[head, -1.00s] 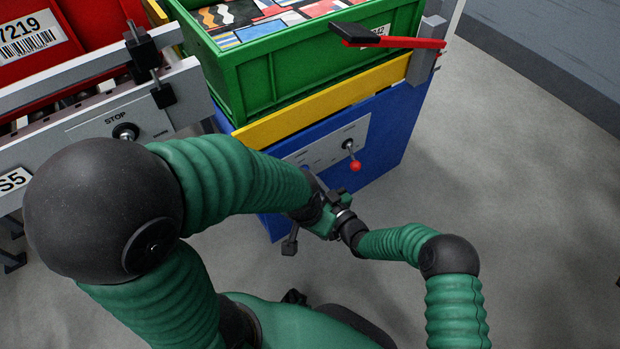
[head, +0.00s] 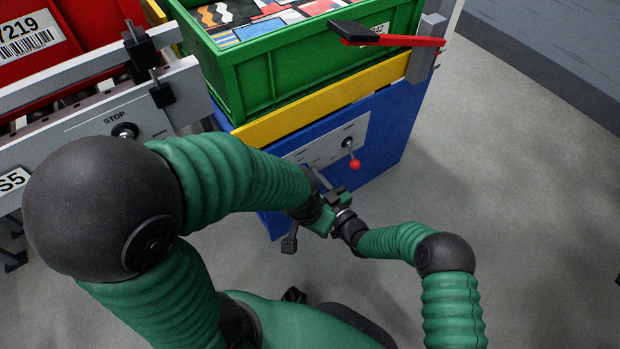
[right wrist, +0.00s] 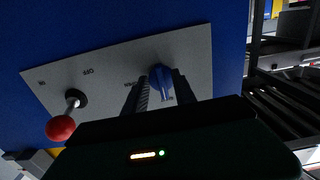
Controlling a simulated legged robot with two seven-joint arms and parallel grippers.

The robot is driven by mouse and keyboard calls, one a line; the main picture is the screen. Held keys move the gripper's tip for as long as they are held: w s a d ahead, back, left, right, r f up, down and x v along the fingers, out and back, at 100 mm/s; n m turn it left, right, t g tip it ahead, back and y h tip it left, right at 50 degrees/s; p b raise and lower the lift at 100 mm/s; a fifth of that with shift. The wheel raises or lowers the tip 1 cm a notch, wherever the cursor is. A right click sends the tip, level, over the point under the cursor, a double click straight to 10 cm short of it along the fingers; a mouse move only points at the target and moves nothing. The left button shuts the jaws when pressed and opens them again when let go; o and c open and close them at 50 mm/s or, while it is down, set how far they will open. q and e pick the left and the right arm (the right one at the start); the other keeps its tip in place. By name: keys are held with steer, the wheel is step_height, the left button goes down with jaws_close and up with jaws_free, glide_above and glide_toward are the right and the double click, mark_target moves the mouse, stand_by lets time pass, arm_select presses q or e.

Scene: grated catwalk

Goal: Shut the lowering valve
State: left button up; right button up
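A grey control panel (head: 330,143) sits on the blue front of the station. The right wrist view shows a blue knob (right wrist: 162,77) on this panel, with a short handle pointing down in the picture. I take it for the lowering valve; its label is hard to read. My right gripper (right wrist: 160,90) has its two dark fingers on either side of the knob, with a gap visible beside the handle, so it looks open around it. Contact is unclear.
A red-ball lever (head: 354,163), marked ON and OFF, stands beside the knob. A green crate (head: 300,70) sits above a yellow bar. A STOP knob (head: 125,131) is at left.

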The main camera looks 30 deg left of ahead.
steer(key=shift+r, duration=0.15)
steer(key=p+v, duration=0.8)
steer(key=v, duration=0.8)
steer(key=shift+d+f, duration=0.2)
steer(key=shift+d, duration=0.2)
steer(key=shift+s, duration=0.1)
